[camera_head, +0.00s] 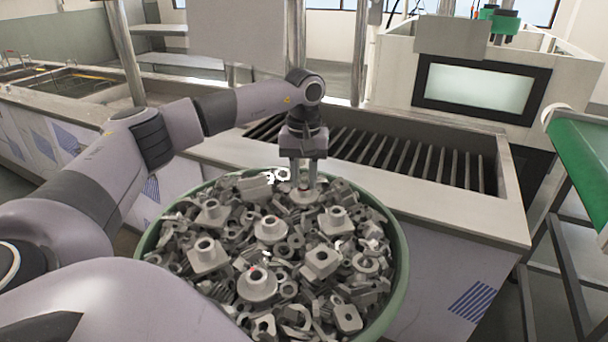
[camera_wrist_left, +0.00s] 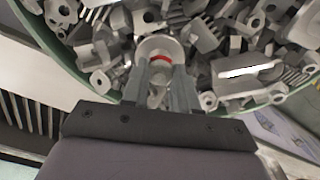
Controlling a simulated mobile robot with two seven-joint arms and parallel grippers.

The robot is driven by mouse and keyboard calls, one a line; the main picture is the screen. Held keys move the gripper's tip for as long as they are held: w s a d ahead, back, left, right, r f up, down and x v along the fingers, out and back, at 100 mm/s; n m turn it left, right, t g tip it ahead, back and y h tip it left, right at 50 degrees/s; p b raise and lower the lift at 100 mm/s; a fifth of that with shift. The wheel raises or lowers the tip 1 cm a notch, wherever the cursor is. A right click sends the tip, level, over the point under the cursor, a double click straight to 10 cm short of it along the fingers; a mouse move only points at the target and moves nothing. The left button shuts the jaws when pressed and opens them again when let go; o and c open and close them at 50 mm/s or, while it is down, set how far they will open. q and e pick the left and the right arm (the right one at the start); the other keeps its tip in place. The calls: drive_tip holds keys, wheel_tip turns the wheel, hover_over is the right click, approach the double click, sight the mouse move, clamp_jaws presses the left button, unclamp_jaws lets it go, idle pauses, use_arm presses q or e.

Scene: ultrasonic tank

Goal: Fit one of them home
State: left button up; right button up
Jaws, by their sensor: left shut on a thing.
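A round green bin (camera_head: 401,262) is heaped with grey metal parts. Several larger flanged pieces lie on top: a round one with a red mark (camera_head: 257,287), a plain round one (camera_head: 271,231) and square ones such as this square flange (camera_head: 208,258). My left gripper (camera_head: 304,186) points down at the far side of the heap. It is shut on a grey round flanged part with a red band (camera_wrist_left: 161,48), which sits between the fingers in the left wrist view. Whether this part is clear of the heap cannot be told. My right gripper is not in view.
Behind the bin is a tank with a slatted grille (camera_head: 420,160) and a pale rim. A white machine with a screen (camera_head: 480,90) stands behind it. A green conveyor (camera_head: 585,165) is at the right. Another basin (camera_head: 75,82) is at the far left.

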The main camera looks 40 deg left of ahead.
sight(305, 179)
use_arm(q)
drive_tip(key=shift+f, duration=0.2)
idle(0.7)
drive_tip(key=o, duration=1.1)
drive_tip(key=shift+s, duration=0.1)
wheel_tip(305, 179, up, 8)
drive_tip(key=shift+d+f, duration=0.15)
drive_tip(key=shift+f, duration=0.05)
